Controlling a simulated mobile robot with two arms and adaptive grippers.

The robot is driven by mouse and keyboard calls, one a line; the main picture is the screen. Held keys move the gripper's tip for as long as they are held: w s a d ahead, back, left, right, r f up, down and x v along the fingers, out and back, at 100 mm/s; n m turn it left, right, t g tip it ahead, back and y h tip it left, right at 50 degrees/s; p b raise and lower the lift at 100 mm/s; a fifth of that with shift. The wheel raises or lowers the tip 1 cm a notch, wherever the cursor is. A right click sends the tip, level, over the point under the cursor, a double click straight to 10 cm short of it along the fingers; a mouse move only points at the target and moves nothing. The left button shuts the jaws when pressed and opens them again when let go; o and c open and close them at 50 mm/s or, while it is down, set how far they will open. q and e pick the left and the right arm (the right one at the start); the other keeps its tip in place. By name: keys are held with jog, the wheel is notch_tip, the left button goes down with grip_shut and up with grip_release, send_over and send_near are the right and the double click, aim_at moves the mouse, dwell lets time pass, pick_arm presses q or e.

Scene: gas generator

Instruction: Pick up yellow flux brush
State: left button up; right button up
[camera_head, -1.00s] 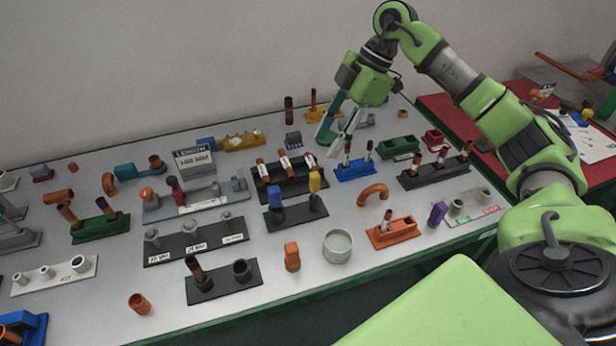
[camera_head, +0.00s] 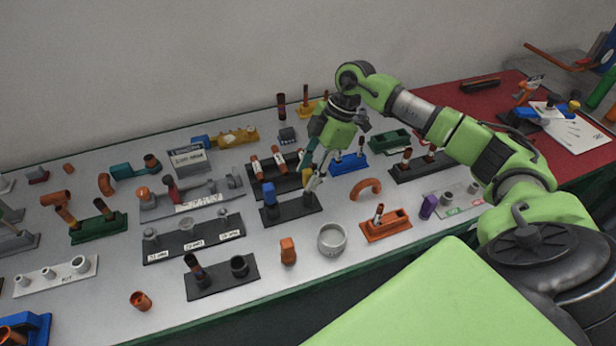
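The yellow flux brush (camera_head: 306,177) stands upright in the right side of a small black holder (camera_head: 292,211) near the table's middle. A blue-capped brush (camera_head: 269,192) stands to its left in the same holder. My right gripper (camera_head: 308,183) reaches down from above with its fingers around the yellow brush's top. The fingers look spread, with a sliver of yellow between them; I cannot tell whether they touch it. They hide part of the brush. My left gripper is out of view.
Close behind are a black rack with copper tubes (camera_head: 262,184) and a blue holder (camera_head: 349,163). An orange pipe bend (camera_head: 367,187) lies to the right, and a grey round cup (camera_head: 332,239) stands in front. Many other holders crowd the grey table.

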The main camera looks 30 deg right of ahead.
jog(key=shift+a+f, duration=0.2)
jog(key=shift+f, duration=0.35)
jog(key=c, duration=1)
jog(key=shift+r, duration=0.15)
notch_tip(320, 180, up, 10)
jog(key=shift+f+b, duration=0.1)
jog(key=shift+b, duration=0.7)
